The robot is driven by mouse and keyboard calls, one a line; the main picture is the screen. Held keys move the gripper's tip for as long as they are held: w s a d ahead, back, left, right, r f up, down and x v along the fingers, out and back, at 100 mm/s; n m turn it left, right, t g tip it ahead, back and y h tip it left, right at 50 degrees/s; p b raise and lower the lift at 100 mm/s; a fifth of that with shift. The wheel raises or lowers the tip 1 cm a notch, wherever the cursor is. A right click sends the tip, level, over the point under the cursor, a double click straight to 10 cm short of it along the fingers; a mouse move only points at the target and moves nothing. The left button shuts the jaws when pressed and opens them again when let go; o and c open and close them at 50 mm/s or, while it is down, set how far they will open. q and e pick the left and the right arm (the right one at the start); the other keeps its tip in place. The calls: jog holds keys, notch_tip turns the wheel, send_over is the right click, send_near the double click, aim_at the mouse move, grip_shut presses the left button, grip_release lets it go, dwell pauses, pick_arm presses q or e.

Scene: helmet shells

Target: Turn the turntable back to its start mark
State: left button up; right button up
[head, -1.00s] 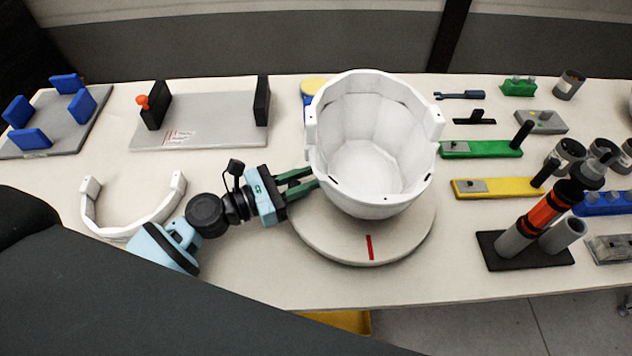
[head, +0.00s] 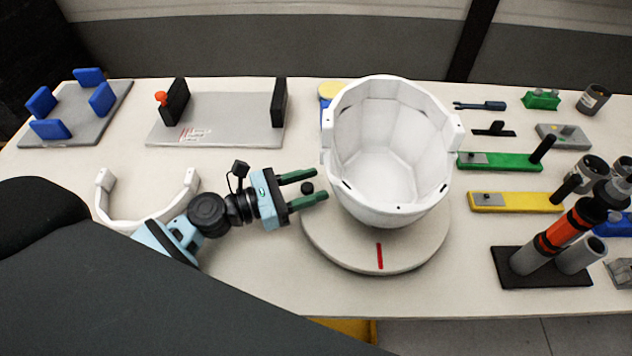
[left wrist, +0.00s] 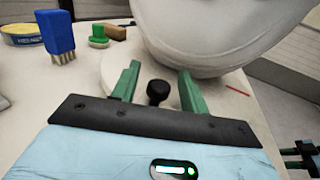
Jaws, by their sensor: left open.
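The round cream turntable (head: 345,245) lies near the table's front edge, with a red mark (head: 380,256) on its front side. A white helmet shell (head: 385,160) sits on it, open side up, and hides much of it. A small black knob (head: 307,188) shows at the turntable's left; in the left wrist view the knob (left wrist: 157,92) stands between my fingers. My left gripper (head: 308,185) is open, its green fingers pointing right, either side of the knob and apart from it. In the left wrist view the shell (left wrist: 215,35) rises just beyond the fingertips.
A white curved band (head: 145,212) lies left, near my left arm. A grey fixture plate (head: 225,125) is behind it. Green (head: 510,161) and yellow (head: 525,202) bar tools and a black stand (head: 540,270) are at right. A blue brush (left wrist: 58,35) is behind the turntable.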

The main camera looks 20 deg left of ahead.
pick_arm(q)
jog(key=b+v, duration=0.1)
jog(key=v, duration=0.4)
jog(key=shift+s+a+f, duration=0.1)
jog(key=shift+f, duration=0.05)
jog(key=shift+s+a, duration=0.3)
jog(key=shift+a, duration=0.05)
